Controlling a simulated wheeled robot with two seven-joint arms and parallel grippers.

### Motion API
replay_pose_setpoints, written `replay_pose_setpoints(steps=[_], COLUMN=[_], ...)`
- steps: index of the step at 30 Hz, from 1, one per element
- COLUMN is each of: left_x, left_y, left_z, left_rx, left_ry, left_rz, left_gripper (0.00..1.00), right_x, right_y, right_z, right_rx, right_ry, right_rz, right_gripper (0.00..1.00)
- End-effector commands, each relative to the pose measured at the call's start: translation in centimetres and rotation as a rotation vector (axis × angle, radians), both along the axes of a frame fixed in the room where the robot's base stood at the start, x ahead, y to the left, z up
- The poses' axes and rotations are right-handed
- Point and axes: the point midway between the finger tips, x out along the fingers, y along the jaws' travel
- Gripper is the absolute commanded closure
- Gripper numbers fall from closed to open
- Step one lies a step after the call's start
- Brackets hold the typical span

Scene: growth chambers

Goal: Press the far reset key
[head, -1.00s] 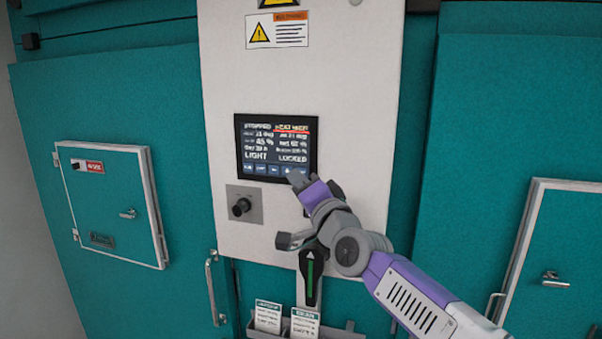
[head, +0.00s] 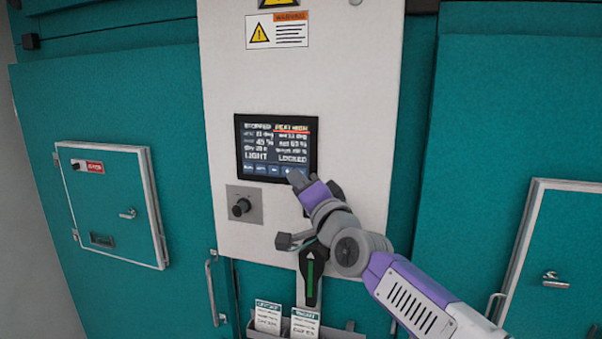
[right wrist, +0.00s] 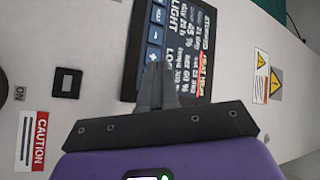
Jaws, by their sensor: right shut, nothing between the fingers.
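The control screen (head: 275,140) is a dark panel on the white cabinet front, with lines of text and a row of blue keys (head: 262,169) along its bottom edge. It also shows turned on its side in the right wrist view (right wrist: 190,40). My right gripper (head: 293,177) is shut and empty, its tips at the right end of the key row. In the right wrist view the shut fingers (right wrist: 158,75) cover part of that row, beside a plus key (right wrist: 153,57). The key behind the tips is hidden, and I cannot tell whether they touch it. No reset label is readable.
A black knob (head: 242,206) sits below the screen. A black handle with a green stripe (head: 310,278) hangs under my right wrist, above cards (head: 268,316) in a holder. Teal doors (head: 110,205) flank the white panel. A caution label (right wrist: 35,140) shows in the wrist view.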

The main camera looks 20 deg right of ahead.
Motion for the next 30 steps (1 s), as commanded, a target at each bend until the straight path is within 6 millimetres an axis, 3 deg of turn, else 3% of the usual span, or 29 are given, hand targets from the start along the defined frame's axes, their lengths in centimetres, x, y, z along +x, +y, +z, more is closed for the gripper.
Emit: replay_pose_setpoints(steps=[30], left_x=[0.0], left_y=[0.0], left_z=[-0.86], left_rx=[0.0], left_ry=[0.0], left_rz=[0.0], left_gripper=[1.0], right_x=[0.71], right_y=[-0.48], right_z=[0.02], right_rx=[0.0], right_ry=[0.0], right_rz=[0.0], right_gripper=[1.0])
